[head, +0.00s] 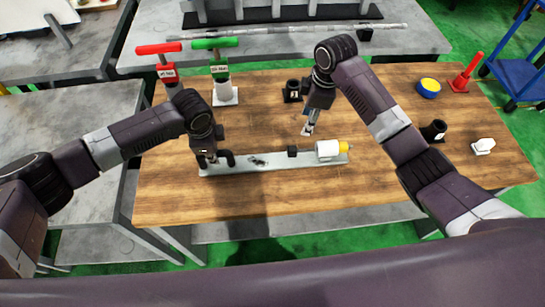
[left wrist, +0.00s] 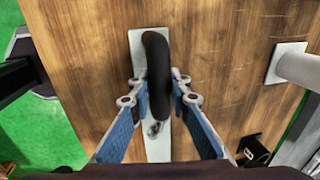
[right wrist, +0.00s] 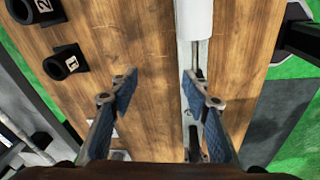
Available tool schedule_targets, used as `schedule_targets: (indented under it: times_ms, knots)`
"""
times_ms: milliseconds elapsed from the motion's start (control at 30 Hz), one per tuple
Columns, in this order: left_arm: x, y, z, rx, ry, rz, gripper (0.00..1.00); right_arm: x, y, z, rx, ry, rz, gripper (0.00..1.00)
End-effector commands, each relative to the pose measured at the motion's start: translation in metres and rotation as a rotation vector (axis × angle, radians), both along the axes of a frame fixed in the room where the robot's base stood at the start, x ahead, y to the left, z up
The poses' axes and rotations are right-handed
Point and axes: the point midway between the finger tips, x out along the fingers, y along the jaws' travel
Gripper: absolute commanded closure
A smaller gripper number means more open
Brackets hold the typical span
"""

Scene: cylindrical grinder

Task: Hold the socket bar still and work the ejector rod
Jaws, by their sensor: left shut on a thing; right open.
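The grey socket bar (head: 275,167) lies flat along the front of the wooden table. My left gripper (head: 208,160) is shut on the black handle at the bar's left end; the handle (left wrist: 157,65) stands between its fingers in the left wrist view. A thin rod (right wrist: 197,62) comes out of the cylinder in the right wrist view. A black knob (head: 292,152) sits left of the cylinder. My right gripper (head: 309,129) is open and empty above the bar's back edge, beside the rod.
A red T-handle tool (head: 160,48) and a green one (head: 214,43) stand at the back left. Black numbered cups (right wrist: 65,62) stand behind the bar.

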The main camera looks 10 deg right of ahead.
Motion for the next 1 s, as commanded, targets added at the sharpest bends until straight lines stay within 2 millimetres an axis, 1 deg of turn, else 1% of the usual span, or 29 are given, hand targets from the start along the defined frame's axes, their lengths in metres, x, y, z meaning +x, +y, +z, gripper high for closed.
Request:
schedule_targets:
  times_ms: [33, 100, 200, 267, 367, 467, 567, 800, 1000]
  knots:
    - [0.001, -0.001, 0.001, -0.003, -0.002, -0.001, 1.00, -0.011, 0.015, 0.000, -0.024, 0.028, 0.049, 0.56]
    - [0.001, -0.001, 0.001, -0.003, -0.002, -0.001, 1.00, -0.025, 0.030, -0.001, -0.057, 0.063, 0.105, 0.56]
    - [0.001, -0.001, 0.001, -0.003, -0.002, -0.001, 1.00, -0.039, 0.041, -0.001, -0.094, 0.097, 0.158, 0.56]
    - [0.001, -0.001, 0.001, -0.003, -0.002, 0.000, 1.00, -0.044, 0.045, -0.001, -0.107, 0.110, 0.178, 0.56]
    - [0.001, -0.001, 0.001, -0.003, -0.002, 0.000, 1.00, -0.048, 0.048, -0.004, -0.119, 0.121, 0.191, 0.56]
    - [0.001, -0.001, 0.001, -0.003, -0.002, 0.000, 1.00, -0.049, 0.048, -0.012, -0.120, 0.124, 0.192, 0.56]
    - [0.001, -0.001, 0.001, -0.003, -0.002, 0.000, 1.00, -0.049, 0.048, -0.024, -0.119, 0.123, 0.192, 0.56]
    - [0.001, -0.001, 0.001, -0.003, -0.002, 0.000, 1.00, -0.049, 0.048, -0.059, -0.118, 0.123, 0.190, 0.56]
    - [0.001, -0.001, 0.001, -0.003, -0.002, 0.000, 1.00, -0.049, 0.048, -0.081, -0.119, 0.122, 0.191, 0.56]
